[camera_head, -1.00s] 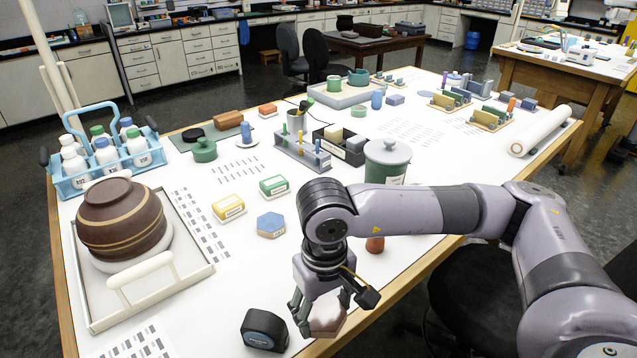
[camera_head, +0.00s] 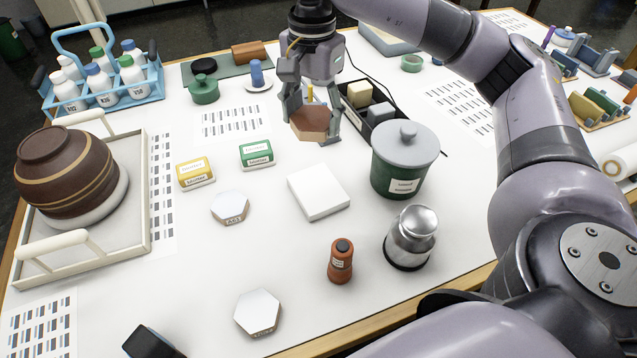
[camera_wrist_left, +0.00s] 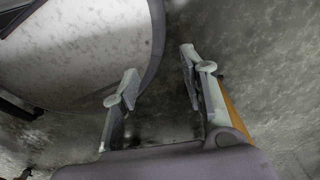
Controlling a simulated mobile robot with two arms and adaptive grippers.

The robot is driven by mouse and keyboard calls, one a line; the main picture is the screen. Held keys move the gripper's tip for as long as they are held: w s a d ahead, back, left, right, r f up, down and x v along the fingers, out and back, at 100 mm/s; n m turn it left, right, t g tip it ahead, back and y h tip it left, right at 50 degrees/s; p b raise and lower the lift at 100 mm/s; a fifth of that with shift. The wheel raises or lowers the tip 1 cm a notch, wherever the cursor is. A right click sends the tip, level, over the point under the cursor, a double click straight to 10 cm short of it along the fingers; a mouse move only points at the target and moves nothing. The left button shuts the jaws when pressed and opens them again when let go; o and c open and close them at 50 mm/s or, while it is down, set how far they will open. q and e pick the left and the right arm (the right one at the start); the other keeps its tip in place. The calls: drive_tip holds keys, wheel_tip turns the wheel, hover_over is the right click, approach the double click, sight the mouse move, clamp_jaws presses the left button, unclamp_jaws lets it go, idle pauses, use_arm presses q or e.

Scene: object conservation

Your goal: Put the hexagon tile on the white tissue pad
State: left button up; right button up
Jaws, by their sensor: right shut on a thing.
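My right gripper (camera_head: 311,112) is shut on a brown hexagon tile (camera_head: 312,126), its fingers on either side. The tile appears held above the table, in front of the black box. The white pad (camera_head: 318,191), a flat square block, lies nearer the camera, and nothing sits on it. Another hexagon tile (camera_head: 230,206) with a pale top and a label lies left of the pad. A further pale hexagon tile (camera_head: 258,311) lies near the front edge. My left gripper (camera_wrist_left: 159,76) is open and empty above the floor in the left wrist view.
A green canister (camera_head: 403,165), a metal weight (camera_head: 411,238) and a brown bottle (camera_head: 340,262) stand right of and in front of the pad. Yellow (camera_head: 196,173) and green (camera_head: 257,153) boxes lie left. A black box (camera_head: 372,118) stands behind. A round grey seat (camera_wrist_left: 75,55) is near my left gripper.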

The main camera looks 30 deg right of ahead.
drive_tip(key=shift+w+d+r+m, duration=0.1)
drive_tip(key=shift+d+r+m, duration=0.05)
drive_tip(key=shift+r+m, duration=0.3)
drive_tip(key=shift+w+d+r+m, duration=0.1)
drive_tip(key=shift+r+m, duration=0.25)
drive_tip(key=shift+r, duration=0.2)
drive_tip(key=shift+r+m, duration=0.3)
drive_tip(key=shift+r, duration=0.1)
drive_tip(key=shift+s+f, duration=0.1)
drive_tip(key=shift+f, duration=0.1)
drive_tip(key=b, duration=0.2)
approach(317, 187)
drive_tip(key=shift+f+p, duration=0.8)
drive_tip(key=shift+p, duration=0.25)
wheel_tip(317, 187, down, 4)
drive_tip(key=shift+p, duration=0.5)
drive_tip(key=shift+f, duration=0.5)
drive_tip(key=o, duration=1.3)
use_arm(q)
drive_tip(key=shift+w+a+r, duration=0.1)
drive_tip(key=shift+a+r, duration=0.25)
drive_tip(key=shift+a, duration=0.2)
